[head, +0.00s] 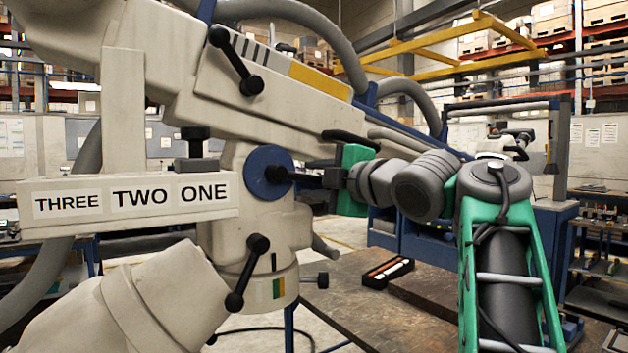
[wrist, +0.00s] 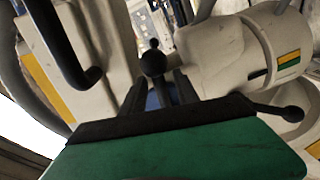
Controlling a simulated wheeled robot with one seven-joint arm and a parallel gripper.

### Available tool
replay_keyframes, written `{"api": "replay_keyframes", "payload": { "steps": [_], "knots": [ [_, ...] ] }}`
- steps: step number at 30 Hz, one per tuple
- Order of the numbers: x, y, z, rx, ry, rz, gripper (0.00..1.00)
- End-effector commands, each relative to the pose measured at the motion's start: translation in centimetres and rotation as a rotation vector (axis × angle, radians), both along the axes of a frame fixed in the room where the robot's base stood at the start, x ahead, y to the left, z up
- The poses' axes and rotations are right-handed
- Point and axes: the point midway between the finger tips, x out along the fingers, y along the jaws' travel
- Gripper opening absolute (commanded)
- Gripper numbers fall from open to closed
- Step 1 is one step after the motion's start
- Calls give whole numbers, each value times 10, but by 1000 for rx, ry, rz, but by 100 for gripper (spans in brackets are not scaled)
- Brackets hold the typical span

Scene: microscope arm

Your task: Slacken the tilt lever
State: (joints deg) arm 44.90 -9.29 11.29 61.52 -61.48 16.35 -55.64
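A black lever with a ball knob (head: 276,174) stands in front of the blue disc (head: 258,172) on the cream microscope arm; its knob (wrist: 153,62) also shows in the wrist view. My gripper (head: 305,179), with green body and dark fingers, reaches it from the right. In the wrist view my fingers (wrist: 160,92) stand on either side of the lever's stem, with blue showing between them, so they look open; contact is unclear. Other ball-ended levers are on the upper beam (head: 236,63) and the lower joint (head: 246,272). No label marks which is the tilt lever.
A sign reading THREE TWO ONE (head: 130,203) sticks out at the left. A brown table (head: 365,310) carries a black tray (head: 388,272). Thick grey hoses curve overhead.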

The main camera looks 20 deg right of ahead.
Motion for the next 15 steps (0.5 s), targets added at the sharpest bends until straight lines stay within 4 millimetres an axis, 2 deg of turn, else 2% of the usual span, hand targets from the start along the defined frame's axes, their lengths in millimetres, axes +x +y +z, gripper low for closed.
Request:
{"api": "replay_keyframes", "payload": {
  "steps": [4,12,15],
  "knots": [
    [-11,-3,1,-2,-2,-3,37],
    [-62,-16,3,-2,-1,-6,37],
    [-73,-17,4,0,-1,-3,37]
  ]
}}
